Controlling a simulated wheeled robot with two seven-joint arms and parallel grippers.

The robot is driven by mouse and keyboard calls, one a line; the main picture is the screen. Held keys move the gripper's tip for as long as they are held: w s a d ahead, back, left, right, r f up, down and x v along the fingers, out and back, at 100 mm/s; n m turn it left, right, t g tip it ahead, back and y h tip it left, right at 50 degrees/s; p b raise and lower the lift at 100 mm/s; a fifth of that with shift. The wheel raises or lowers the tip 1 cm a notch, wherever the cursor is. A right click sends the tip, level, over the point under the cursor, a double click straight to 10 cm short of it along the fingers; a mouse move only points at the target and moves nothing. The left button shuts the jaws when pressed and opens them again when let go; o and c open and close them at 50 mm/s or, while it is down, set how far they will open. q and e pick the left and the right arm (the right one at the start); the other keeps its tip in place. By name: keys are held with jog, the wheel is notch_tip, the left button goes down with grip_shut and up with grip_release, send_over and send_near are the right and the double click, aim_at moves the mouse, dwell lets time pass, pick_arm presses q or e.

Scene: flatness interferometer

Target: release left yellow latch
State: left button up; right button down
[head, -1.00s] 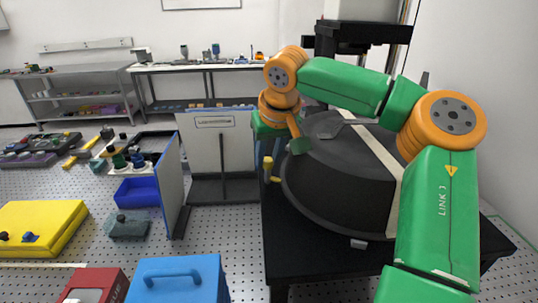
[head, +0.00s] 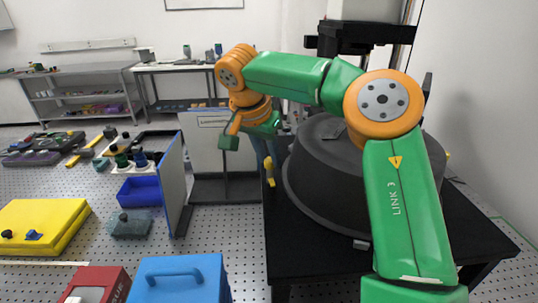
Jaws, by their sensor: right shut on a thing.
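The left yellow latch (head: 269,176) stands at the left edge of the black table, beside the big dark round drum (head: 322,185). My right gripper (head: 267,157) reaches down to it from above, with its blue fingers just over and around the latch's top. It is shut on the latch; the exact contact is small and partly hidden. A second yellow piece (head: 447,156) shows at the drum's right side, partly behind my right arm. My left gripper is out of view.
The black table (head: 310,251) carries the drum. A grey-white panel (head: 207,160) and a blue-edged panel (head: 173,185) stand to the left. A blue case (head: 180,280), red box (head: 95,285) and yellow case (head: 40,225) are at lower left. The perforated floor between them shows free room.

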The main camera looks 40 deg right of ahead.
jog(key=shift+m+g, duration=0.3)
jog(key=shift+m, duration=0.5)
jog(key=c, duration=0.6)
grip_release()
jog(key=shift+w, duration=0.1)
